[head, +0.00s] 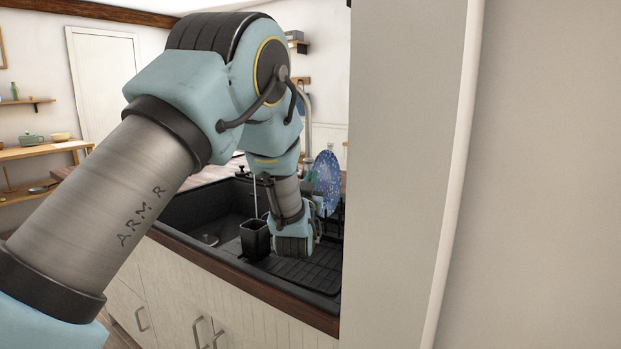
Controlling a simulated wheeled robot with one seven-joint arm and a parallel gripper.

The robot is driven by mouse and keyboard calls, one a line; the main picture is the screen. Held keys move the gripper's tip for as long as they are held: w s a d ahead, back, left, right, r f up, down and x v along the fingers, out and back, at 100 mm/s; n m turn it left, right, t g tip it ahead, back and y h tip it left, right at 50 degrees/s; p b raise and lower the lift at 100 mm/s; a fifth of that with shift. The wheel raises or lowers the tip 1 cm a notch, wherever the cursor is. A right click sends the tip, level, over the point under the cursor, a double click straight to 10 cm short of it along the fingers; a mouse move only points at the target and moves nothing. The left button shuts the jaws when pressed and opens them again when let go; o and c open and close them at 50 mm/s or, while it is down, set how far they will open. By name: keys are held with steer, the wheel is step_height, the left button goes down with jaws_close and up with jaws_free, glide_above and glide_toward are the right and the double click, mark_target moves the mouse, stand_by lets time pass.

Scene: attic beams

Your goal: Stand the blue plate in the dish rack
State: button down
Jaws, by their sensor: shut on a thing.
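The blue plate (327,178), speckled with lighter spots, stands nearly upright above the far right side of the black sink. My gripper (317,206) is at the plate's lower edge and is shut on it; my arm hides most of the fingers. I cannot clearly make out the dish rack. A black ridged drainboard (310,270) lies below my wrist, with a black upright holder (255,240) at its left. Whether the plate touches anything below is hidden.
A black sink basin (195,222) is left of the holder, with a tall tap (308,120) behind. A wooden counter edge (240,285) runs along the front. A large pale wall (410,170) blocks the right side of the view.

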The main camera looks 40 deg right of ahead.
steer(key=shift+s+d+f+b, duration=0.1)
steer(key=shift+s+f+b, duration=0.1)
steer(key=shift+f+b, duration=1.35)
steer(key=shift+f+b, duration=0.45)
steer(key=shift+b, duration=0.2)
steer(key=c, duration=0.9)
jaws_free()
steer(key=shift+f, duration=0.1)
steer(key=shift+c, duration=0.2)
steer(key=shift+s, duration=0.1)
steer(key=b+v, duration=0.2)
steer(key=v, duration=0.5)
steer(key=shift+a+b, duration=0.2)
steer(key=shift+b, duration=0.15)
